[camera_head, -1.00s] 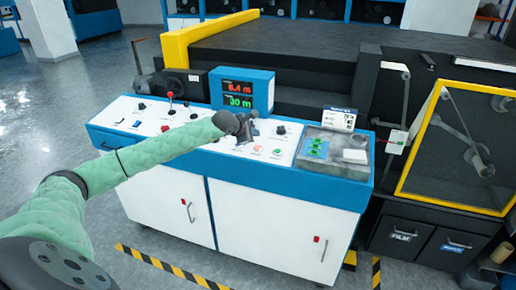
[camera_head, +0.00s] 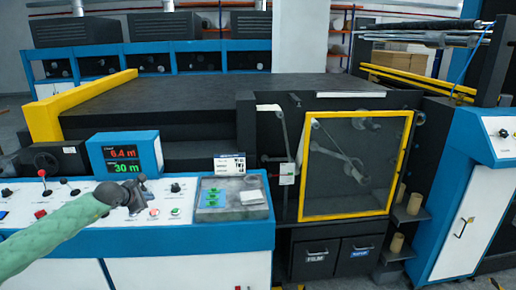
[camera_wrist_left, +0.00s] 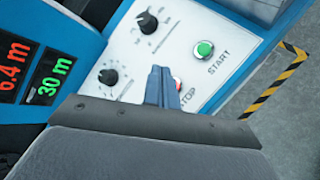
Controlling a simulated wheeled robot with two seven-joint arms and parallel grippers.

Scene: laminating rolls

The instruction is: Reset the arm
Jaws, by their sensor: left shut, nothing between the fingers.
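My left arm, in a pale green sleeve, comes in from the left in the head view. My left gripper (camera_head: 136,190) is over the white control panel (camera_head: 172,208), near its knobs and buttons. In the left wrist view its fingers (camera_wrist_left: 163,87) are together with nothing between them. They partly cover the red STOP button (camera_wrist_left: 177,84). The green START button (camera_wrist_left: 204,48) is uncovered beside it. I cannot tell whether the fingertips touch the panel. My right gripper is not in view.
A display (camera_head: 124,155) reads 6.4 m and 30 m behind the panel. A grey tray (camera_head: 232,212) with green items sits to the right. A yellow-framed window (camera_head: 304,165) and black FILM and PAPER bins (camera_head: 316,262) lie further right. A blue-white cabinet (camera_head: 452,235) stands at the right edge.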

